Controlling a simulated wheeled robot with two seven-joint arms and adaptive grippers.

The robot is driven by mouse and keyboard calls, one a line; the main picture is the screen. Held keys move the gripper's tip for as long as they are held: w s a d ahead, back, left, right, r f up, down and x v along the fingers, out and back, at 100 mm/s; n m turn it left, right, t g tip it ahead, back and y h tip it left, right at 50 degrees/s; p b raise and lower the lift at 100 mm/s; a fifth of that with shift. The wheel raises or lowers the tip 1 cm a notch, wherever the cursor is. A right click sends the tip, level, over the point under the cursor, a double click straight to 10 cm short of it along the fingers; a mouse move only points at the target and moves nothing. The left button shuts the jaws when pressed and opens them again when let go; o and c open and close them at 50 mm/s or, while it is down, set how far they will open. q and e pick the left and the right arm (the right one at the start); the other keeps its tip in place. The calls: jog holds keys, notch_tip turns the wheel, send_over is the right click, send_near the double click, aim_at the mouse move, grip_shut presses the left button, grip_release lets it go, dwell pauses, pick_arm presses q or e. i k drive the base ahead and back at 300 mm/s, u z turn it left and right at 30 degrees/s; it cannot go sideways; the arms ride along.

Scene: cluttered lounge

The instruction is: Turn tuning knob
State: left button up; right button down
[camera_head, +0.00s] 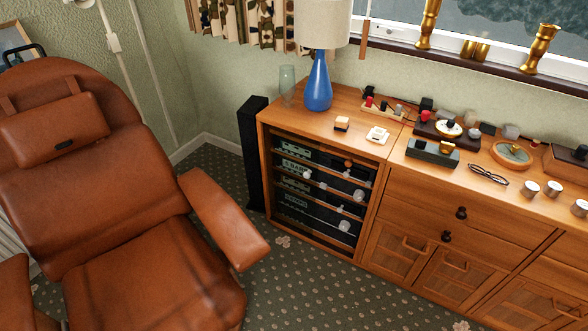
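A stack of dark audio units (312,185) with pale dial panels stands on shelves in the open left bay of the wooden cabinet. Several round knobs show on their fronts: a pale one (308,174) near the middle, another (358,195) at the right, and one (345,226) lower right. A reddish-brown knob (348,162) is at the upper right. I cannot tell which is the tuning knob; labels are too small to read. Neither of my grippers is in view.
A brown leather armchair (112,185) fills the left. A black speaker (252,155) stands beside the wooden cabinet (372,240). A blue lamp (318,85), glasses (488,175) and small items crowd its top. Patterned carpet (300,290) is open in front.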

aim_at(359, 195)
jog(key=u, duration=0.05)
jog(key=k, duration=0.6)
jog(key=z, duration=0.55)
jog(key=i, duration=1.45)
jog(key=u, duration=0.75)
jog(key=i, duration=0.55)
jog(key=u, duration=0.4)
